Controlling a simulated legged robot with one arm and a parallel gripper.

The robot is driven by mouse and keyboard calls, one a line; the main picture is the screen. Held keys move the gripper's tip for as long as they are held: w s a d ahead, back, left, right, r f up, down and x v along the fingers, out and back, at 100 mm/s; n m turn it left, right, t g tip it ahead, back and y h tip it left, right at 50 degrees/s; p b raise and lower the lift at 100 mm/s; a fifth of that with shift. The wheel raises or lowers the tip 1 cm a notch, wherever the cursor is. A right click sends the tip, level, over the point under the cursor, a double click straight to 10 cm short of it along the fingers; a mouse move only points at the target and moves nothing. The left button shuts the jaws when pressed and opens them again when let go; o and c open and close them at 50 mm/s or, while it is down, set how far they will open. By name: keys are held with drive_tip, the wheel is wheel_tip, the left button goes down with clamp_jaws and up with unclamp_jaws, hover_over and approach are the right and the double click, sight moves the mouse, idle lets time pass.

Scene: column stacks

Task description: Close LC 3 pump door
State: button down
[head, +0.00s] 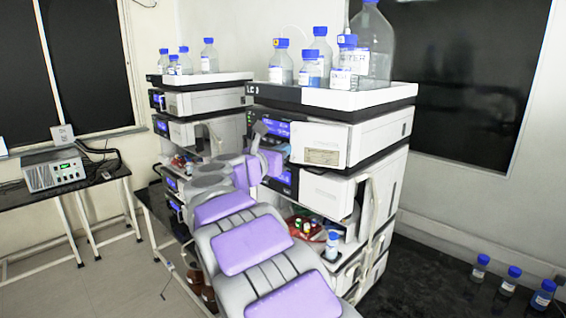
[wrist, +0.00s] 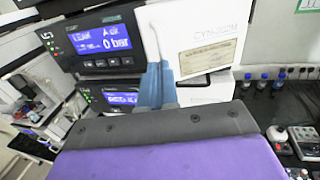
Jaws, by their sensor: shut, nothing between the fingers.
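The LC 3 stack (head: 335,97) stands in the middle of the head view. Its upper module has a lit blue display and a white front panel, the pump door (head: 322,145). In the wrist view the display reads 0 bar and the white door (wrist: 200,35) is beside it, with a label low on it. My gripper (head: 261,128) is shut and empty, in front of the module near the door's left side. Its blue-grey fingers (wrist: 156,82) cover the door's lower left edge; contact is unclear.
Bottles (head: 320,55) stand on the stack's top tray. A second stack (head: 205,100) is behind on the left. A lower module (head: 325,190) with a blue display sits beneath. Blue-capped bottles (head: 512,280) stand on the dark bench at right. My arm crosses the lower centre.

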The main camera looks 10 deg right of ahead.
drive_tip(key=shift+w+f+m+g+h+b, duration=0.2)
drive_tip(key=shift+w+m+g+h+b, duration=0.2)
drive_tip(key=shift+w+b, duration=0.4)
drive_tip(key=shift+w+d+r+m+g+h, duration=0.2)
drive_tip(key=shift+w+d+m+g+h, duration=0.1)
drive_tip(key=shift+m+g+h, duration=0.15)
drive_tip(key=shift+w+d+r+m+g+h+p, duration=0.1)
drive_tip(key=shift+w+d+m+g+h+p, duration=0.25)
drive_tip(key=shift+w+p, duration=0.5)
drive_tip(key=shift+w+d+f+m+g+h+p, duration=0.1)
drive_tip(key=shift+w+d+m+g+h+p, duration=0.15)
drive_tip(key=shift+w+g+p, duration=0.55)
drive_tip(key=shift+w+d+r+m+g+h+p, duration=0.1)
drive_tip(key=shift+w+d+m+h+p, duration=0.3)
drive_tip(key=shift+p, duration=0.75)
drive_tip(key=shift+w+a, duration=0.15)
